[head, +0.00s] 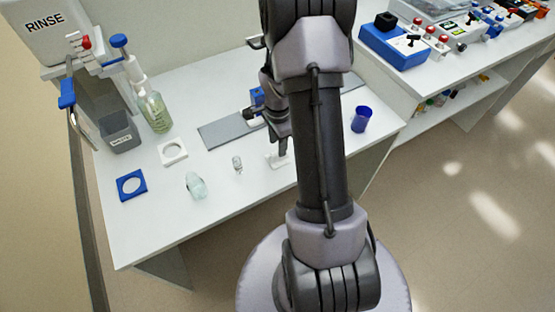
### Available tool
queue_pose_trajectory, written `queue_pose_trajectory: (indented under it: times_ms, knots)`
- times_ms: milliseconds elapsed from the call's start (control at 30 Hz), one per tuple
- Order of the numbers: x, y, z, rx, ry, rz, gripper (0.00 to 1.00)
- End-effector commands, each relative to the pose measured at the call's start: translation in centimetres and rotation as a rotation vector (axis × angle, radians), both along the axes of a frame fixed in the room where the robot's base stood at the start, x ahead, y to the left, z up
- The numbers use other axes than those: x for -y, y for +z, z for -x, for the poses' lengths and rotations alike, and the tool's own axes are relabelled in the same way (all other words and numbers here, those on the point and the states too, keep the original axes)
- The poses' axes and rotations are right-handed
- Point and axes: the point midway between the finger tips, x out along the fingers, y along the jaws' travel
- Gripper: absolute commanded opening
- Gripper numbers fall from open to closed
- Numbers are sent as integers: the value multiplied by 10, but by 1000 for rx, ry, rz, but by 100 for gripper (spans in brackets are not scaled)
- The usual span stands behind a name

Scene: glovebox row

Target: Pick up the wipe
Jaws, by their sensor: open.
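A small white piece (274,162), which looks like the wipe, lies on the white bench just below my gripper. Its right part is hidden behind my arm. My gripper (279,149) points down over it, and its jaws are open. The picture is too small to tell whether the fingertips touch the white piece.
A grey mat (222,132) lies behind the gripper, with a blue and white item at its middle. Left are a small clear vial (237,164), a clear glass piece (195,186), white (162,153) and blue (123,192) holders and a bottle (155,113). A blue cup (361,120) stands right.

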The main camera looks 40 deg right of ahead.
Motion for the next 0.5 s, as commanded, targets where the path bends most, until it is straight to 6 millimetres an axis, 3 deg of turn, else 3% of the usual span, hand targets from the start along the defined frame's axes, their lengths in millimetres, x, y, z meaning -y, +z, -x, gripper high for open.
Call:
queue_pose_trajectory:
  times_ms: [200, 433, 500]
  knots:
    - [1, -46, 2, -4, 0, -2, 42]
    - [1, -47, 1, -1, 0, 0, 42]
    - [1, -46, 1, -1, 0, 0, 28]
